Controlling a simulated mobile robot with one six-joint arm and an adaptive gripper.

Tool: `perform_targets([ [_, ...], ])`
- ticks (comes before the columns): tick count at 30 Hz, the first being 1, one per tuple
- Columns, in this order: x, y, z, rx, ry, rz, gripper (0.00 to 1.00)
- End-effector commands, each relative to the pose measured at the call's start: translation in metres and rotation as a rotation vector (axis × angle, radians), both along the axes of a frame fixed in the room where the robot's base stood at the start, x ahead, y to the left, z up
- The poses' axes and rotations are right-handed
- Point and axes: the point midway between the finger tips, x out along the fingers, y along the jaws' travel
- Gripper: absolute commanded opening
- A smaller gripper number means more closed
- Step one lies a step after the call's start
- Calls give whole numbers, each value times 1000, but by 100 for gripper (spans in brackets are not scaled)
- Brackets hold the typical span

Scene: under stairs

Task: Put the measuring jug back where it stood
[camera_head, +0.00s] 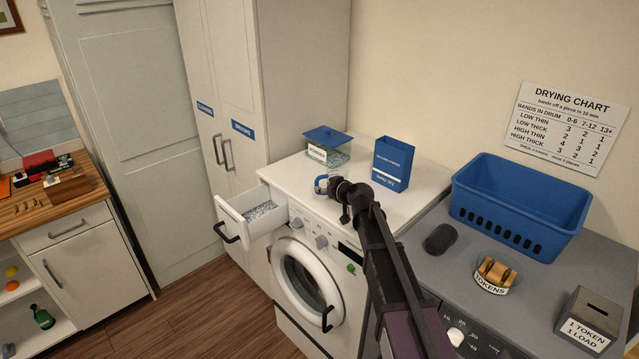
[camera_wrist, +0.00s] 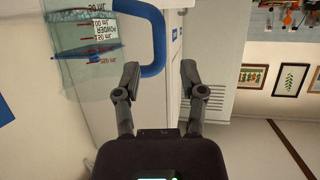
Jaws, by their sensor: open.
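The measuring jug (camera_head: 320,185) stands on the white washing machine top (camera_head: 385,213) near its front edge, largely hidden by my gripper (camera_head: 336,187) in the head view. In the wrist view the jug (camera_wrist: 75,65) is clear, with red marks and a blue handle (camera_wrist: 158,40). My gripper (camera_wrist: 158,72) is open, its fingers on either side of the handle's line. The handle is at or just beyond the fingertips; I cannot tell whether they touch. A clear powder tub (camera_head: 328,152) with a blue lid (camera_head: 329,135) stands behind the jug.
The detergent drawer (camera_head: 238,209) is pulled out, with whitish grains inside. A blue box (camera_head: 393,164) stands on the washing machine, right of the tub. The grey dryer at right bears a blue basket (camera_head: 515,205), a dark cylinder (camera_head: 440,238), a token dish (camera_head: 493,282) and a token box (camera_head: 588,318).

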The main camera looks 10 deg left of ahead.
Motion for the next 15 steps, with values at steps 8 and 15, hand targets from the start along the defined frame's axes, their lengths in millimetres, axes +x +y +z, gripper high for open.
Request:
perform_targets([
  [8, -33, -27, 19, 0, 0, -1, 53],
  [15, -44, -37, 24, 1, 1, 0, 53],
])
